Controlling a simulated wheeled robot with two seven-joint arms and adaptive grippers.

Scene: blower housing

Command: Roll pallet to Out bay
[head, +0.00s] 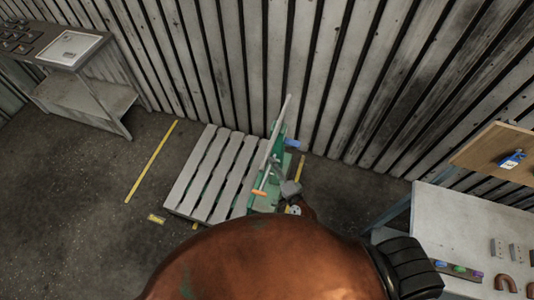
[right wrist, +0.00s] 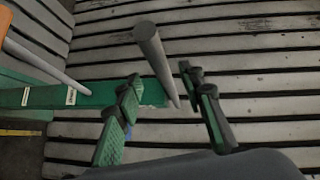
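The grey slatted pallet (head: 212,172) lies on the floor near the wall, with green showing between its slats. A green jack or cart frame (head: 277,150) stands at its right end; a green beam (right wrist: 60,95) shows in the right wrist view. My right gripper (head: 291,188) is close beside the frame. In the right wrist view its fingers (right wrist: 159,78) are spread, with a grey rod (right wrist: 154,50) showing between them and visible gaps either side. My left gripper is not in view.
Yellow floor lines (head: 152,160) lie left and right of the pallet. The slatted wall (head: 230,60) is close behind. A metal bench (head: 90,95) stands at left, a white worktable (head: 450,225) at right. The floor at left is clear.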

